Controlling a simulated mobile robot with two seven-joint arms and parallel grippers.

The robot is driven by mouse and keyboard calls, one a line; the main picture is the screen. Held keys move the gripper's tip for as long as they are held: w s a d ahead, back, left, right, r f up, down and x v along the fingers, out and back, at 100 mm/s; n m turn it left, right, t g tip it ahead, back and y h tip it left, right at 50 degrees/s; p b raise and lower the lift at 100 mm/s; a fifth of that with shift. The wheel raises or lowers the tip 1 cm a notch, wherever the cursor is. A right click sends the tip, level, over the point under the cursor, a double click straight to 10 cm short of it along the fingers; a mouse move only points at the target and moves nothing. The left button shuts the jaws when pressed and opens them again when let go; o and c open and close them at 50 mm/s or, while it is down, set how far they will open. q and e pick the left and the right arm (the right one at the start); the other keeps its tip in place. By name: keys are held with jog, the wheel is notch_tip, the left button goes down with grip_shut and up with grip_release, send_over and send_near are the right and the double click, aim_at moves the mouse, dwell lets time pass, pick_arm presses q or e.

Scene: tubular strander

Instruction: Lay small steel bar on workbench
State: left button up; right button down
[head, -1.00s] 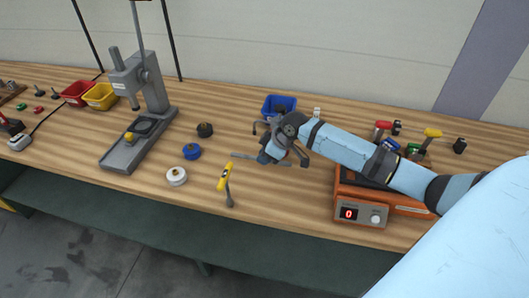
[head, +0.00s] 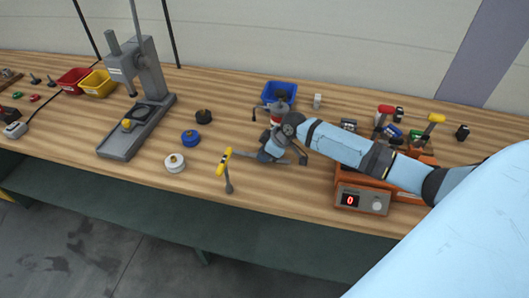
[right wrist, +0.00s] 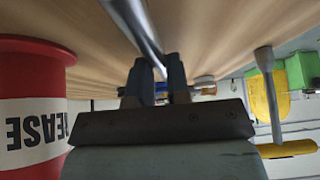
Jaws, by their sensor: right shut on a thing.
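The small steel bar (head: 244,154) is a thin grey rod. It is held crosswise in my right gripper (head: 268,157), low over the middle of the wooden workbench (head: 290,190). In the right wrist view the bar (right wrist: 138,28) runs between the two dark fingertips (right wrist: 157,75), which are shut on it, and on along the bench top. I cannot tell whether the bar touches the wood. The fingers and arm hide part of it. My left gripper is not in view.
A red-and-white grease container (right wrist: 30,110) stands close beside my right gripper. An orange device (head: 362,200) is to the right, a blue bin (head: 280,93) behind.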

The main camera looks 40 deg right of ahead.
jog(key=c, duration=1)
grip_release()
jog(key=shift+s+d+r, duration=0.2)
jog(key=shift+r, duration=0.25)
jog(key=v, duration=1.3)
jog(key=shift+f, duration=0.1)
